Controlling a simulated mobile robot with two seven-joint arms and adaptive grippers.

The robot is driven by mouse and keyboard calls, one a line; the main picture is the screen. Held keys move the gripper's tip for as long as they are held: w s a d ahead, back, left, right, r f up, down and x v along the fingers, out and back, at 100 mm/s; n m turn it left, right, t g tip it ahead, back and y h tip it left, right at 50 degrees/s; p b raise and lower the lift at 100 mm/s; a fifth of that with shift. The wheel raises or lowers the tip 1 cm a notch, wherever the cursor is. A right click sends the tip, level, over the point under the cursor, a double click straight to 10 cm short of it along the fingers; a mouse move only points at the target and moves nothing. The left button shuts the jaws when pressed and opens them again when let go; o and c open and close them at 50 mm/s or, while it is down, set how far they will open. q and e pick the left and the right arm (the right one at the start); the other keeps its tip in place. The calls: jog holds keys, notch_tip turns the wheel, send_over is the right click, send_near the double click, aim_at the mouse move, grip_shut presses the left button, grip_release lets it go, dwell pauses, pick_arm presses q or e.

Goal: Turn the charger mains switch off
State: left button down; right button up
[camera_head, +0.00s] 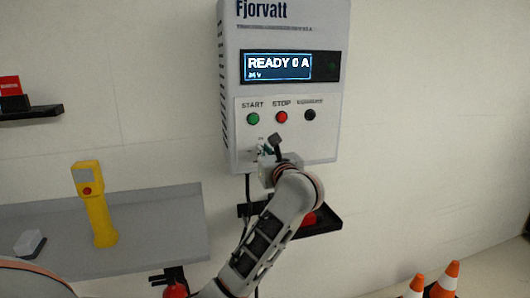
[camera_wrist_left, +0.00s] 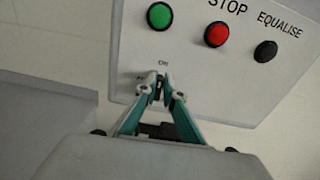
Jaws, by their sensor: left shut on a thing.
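The charger (camera_head: 230,75) is a light grey wall box marked Fjorvatt, its display (camera_head: 277,67) lit with "READY 0 A". My left gripper (camera_head: 262,149) is at the lower left of its front panel, below the green START button (camera_head: 253,118). In the left wrist view the two teal-sided fingers of my left gripper (camera_wrist_left: 159,88) are closed together on the small mains switch, just under an "ON" label (camera_wrist_left: 163,63). The fingers hide most of the switch, so its position cannot be told. My right gripper is not in view.
The red STOP button (camera_head: 281,117) and black EQUALISE button (camera_head: 310,115) are close above the gripper. A black shelf (camera_head: 325,221) is below the charger. A yellow handheld device (camera_head: 98,210) stands on a grey surface (camera_head: 165,225) at left. Orange cones (camera_head: 447,277) stand lower right.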

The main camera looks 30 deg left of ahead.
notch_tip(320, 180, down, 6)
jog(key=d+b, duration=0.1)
jog(key=b, duration=0.6)
pick_arm(q)
jog(key=n+b, duration=0.2)
jog(key=n, duration=0.3)
jog(key=f+n+b, duration=0.1)
jog(key=n+b, duration=0.1)
jog(key=n, duration=0.3)
jog(key=s+a+f+n+b, duration=0.1)
jog(key=n+b, duration=0.1)
jog(key=n, duration=0.4)
jog(key=shift+f, duration=0.1)
jog(key=shift+s+n+b, duration=0.1)
jog(key=shift+n+b, duration=0.3)
jog(key=shift+n, duration=0.4)
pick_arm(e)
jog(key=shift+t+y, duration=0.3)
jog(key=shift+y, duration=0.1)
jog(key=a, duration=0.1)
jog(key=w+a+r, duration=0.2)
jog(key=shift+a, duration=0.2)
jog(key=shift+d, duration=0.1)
